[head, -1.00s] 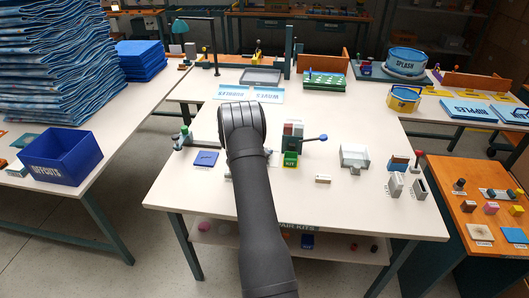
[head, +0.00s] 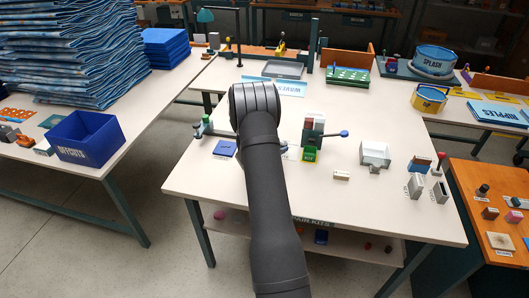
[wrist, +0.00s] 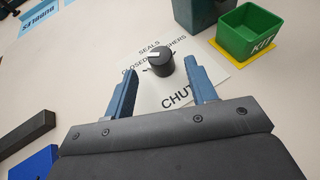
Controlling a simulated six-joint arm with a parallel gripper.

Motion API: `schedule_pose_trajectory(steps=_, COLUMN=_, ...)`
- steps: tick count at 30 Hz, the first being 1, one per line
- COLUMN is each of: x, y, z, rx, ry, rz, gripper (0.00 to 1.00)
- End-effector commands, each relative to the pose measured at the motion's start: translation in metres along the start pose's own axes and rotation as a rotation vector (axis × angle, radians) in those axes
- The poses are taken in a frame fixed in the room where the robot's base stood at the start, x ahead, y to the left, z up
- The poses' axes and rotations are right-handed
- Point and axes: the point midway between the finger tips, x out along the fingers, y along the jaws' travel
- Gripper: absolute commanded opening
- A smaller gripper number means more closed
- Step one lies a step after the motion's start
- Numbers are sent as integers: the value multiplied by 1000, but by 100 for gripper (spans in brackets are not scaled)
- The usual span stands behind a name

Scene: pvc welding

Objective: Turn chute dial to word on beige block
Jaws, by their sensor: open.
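The chute dial (wrist: 159,62) is a round black knob with a white pointer mark, on a white plate (wrist: 190,85) lettered SEALS, CLOSED, CHUTE and a partly hidden word ending in "SHERS". The mark is toward the upper left of the knob, on the side of CLOSED. My gripper (wrist: 160,76) is open and empty. Its blue fingers stand left and right of the dial in the wrist view, apart from it. In the head view my arm hides the gripper and dial. A small beige block (head: 341,176) lies on the table; its word is too small to read.
A green KIT bin (wrist: 250,32) on a yellow base stands right of the dial, beside a dark teal chute body (wrist: 200,12). A blue pad (head: 225,148) lies left of my arm. The front table area is clear.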

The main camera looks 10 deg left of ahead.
Motion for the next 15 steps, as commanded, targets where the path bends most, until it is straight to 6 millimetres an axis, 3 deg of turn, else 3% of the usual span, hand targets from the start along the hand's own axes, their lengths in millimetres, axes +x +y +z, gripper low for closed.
schedule_pose_trajectory(steps=9, x=-78, y=1, z=0, rx=0, ry=1, rz=3, gripper=52)
schedule_pose_trajectory(steps=15, x=-108, y=0, z=0, rx=0, ry=1, rz=1, gripper=52)
